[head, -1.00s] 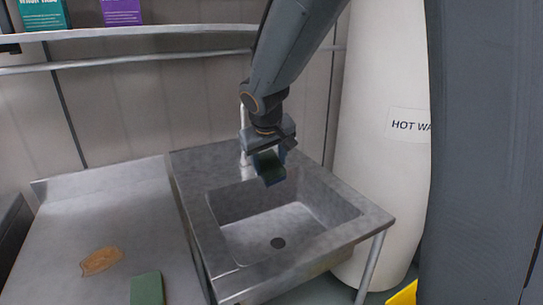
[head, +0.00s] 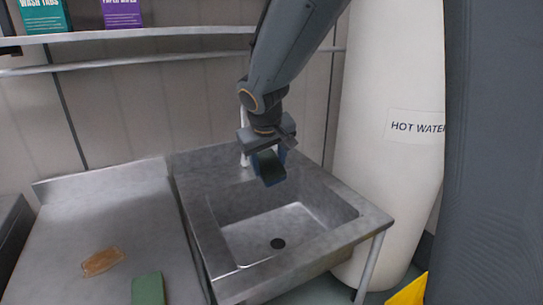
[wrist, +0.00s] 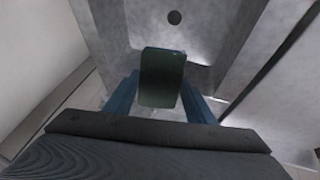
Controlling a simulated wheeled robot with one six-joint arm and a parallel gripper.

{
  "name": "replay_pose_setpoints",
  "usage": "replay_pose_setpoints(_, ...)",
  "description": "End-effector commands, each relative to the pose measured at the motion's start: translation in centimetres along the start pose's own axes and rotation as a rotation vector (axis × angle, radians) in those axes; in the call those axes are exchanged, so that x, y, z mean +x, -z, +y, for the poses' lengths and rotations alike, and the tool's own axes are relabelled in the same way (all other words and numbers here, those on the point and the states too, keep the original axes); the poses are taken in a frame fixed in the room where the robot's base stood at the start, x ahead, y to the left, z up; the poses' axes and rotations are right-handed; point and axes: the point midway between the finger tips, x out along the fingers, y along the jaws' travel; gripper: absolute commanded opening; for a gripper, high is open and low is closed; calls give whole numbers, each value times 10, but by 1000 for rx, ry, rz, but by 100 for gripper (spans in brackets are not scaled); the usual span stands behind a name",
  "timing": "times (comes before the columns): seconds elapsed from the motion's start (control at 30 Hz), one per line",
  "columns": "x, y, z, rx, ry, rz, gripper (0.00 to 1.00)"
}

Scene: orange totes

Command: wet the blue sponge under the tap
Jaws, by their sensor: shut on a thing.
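My gripper (head: 268,166) is shut on a dark green, block-shaped sponge (wrist: 162,78), held between its two blue fingers. The sponge is above the back part of the steel sink basin (head: 330,215), clear of the basin floor. In the wrist view the sponge hangs in front of the basin and its drain (wrist: 174,17). The pale upright tap (head: 243,120) stands behind my gripper, mostly hidden by it. No water stream is visible.
On the steel counter (head: 70,215) left of the sink lie a green block (head: 148,289) and a brown patch or cloth (head: 101,261). A white hot water tank (head: 385,220) stands close on the right. A shelf (head: 150,32) with boxes runs along the back wall.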

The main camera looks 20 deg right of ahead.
Motion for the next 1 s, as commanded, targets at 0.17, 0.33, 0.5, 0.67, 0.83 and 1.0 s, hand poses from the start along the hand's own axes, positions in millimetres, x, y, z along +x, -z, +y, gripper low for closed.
replay_pose_setpoints(0.17,-17,-5,-4,-1,1,2,32)
replay_pose_setpoints(0.33,-31,-10,-6,-2,1,2,32)
replay_pose_setpoints(0.5,-38,-14,-8,-1,0,0,32)
replay_pose_setpoints(0.67,-38,-14,-8,-1,0,0,32)
replay_pose_setpoints(0.83,-38,-14,-8,-1,0,0,32)
replay_pose_setpoints(1.0,-37,-14,-8,-1,0,0,32)
